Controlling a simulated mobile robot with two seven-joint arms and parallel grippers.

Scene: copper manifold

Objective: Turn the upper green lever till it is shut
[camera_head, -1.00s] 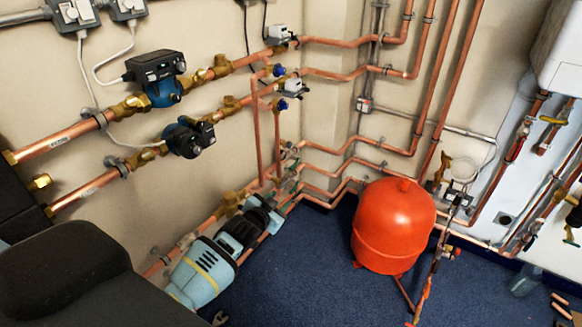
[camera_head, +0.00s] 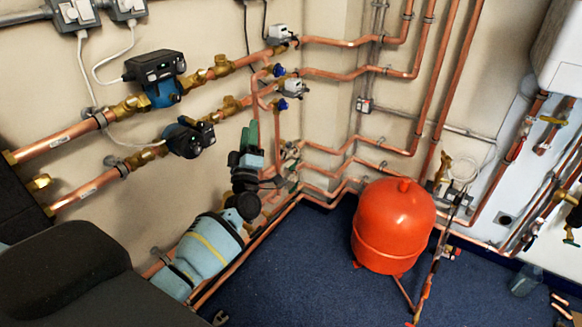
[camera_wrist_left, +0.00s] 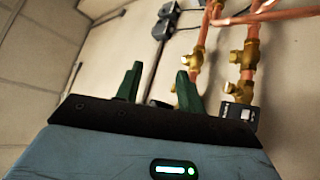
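My left gripper (camera_head: 250,138) is raised beside the wall pipes in the head view, its dark green fingers pointing up. In the left wrist view the two fingers (camera_wrist_left: 158,84) stand apart with nothing between them. Small valves (camera_head: 291,165) with greenish parts sit on the pipes near the corner, just right of the gripper. They are too small to tell which is the upper green lever or how it is turned. No green lever shows clearly in the left wrist view. My right gripper is not in view.
An orange-red tank (camera_head: 393,225) stands on the blue floor (camera_head: 300,262) right of my arm. Two pumps, an upper one (camera_head: 157,77) and a lower one (camera_head: 188,138), sit on copper pipes at the left. A white boiler (camera_head: 560,45) hangs at the upper right.

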